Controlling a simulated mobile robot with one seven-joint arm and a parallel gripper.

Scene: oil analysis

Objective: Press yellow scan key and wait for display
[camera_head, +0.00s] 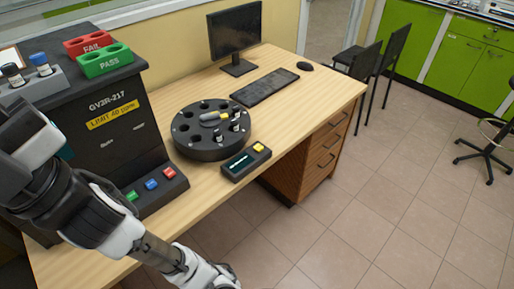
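The yellow scan key (258,147) is on the right end of a small black scanner box (246,173) near the front edge of the wooden desk. The box's dark display (239,162) shows a pale line, too small to read. The key is uncovered and nothing touches it. My arm comes in from the left and runs down past the bottom edge, left of and nearer than the scanner box. My gripper's fingertips are not visible.
A round black carousel (181,146) holding several vials stands just behind the scanner box. The black GV3R-217 machine (130,158) with coloured buttons is at left, carrying a red FAIL rack (90,41) and green PASS rack (104,62). A keyboard (265,87) and monitor are behind.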

